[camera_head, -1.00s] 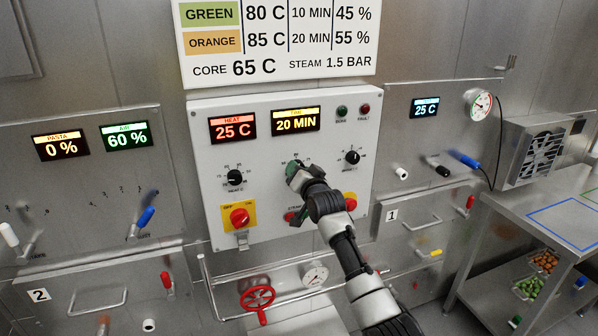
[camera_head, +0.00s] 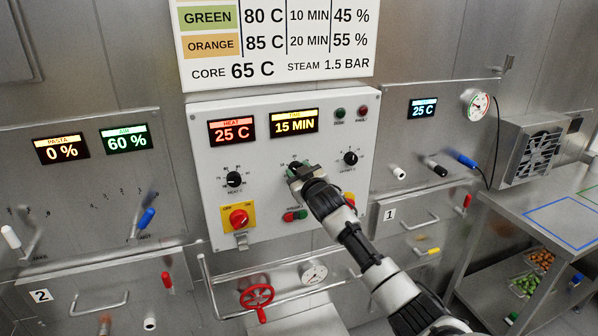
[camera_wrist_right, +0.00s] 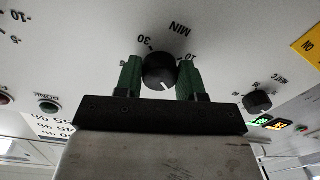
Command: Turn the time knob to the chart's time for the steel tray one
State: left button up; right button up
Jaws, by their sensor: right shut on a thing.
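The time knob (camera_wrist_right: 159,70) is a black dial with a white pointer mark, upside down in the right wrist view between the green fingers of my right gripper (camera_wrist_right: 160,78). In the head view my right gripper (camera_head: 298,172) covers the knob on the white control panel (camera_head: 213,185). It is shut on the knob. The time display (camera_head: 294,122) reads 15 MIN. The chart (camera_head: 270,72) lists GREEN 80 C, 10 MIN, 45 % and ORANGE 85 C, 20 MIN, 55 %. My left gripper is not in view.
The heat display (camera_head: 232,131) reads 25 C, above the heat knob (camera_head: 234,179). Another knob (camera_head: 350,158) sits right of my gripper. A red switch (camera_head: 239,217) is at lower left. A table with trays of green (camera_head: 526,285) and orange pieces stands at right.

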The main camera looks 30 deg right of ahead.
jog(key=shift+d+r+n, duration=0.1)
jog(key=shift+r+n, duration=0.1)
jog(key=shift+n, duration=0.45)
jog(key=shift+r+n, duration=0.15)
jog(key=shift+n, duration=0.5)
jog(key=o, duration=0.9)
jog(key=shift+w+f, duration=0.15)
jog(key=shift+f, duration=0.05)
jog(key=shift+o, duration=0.2)
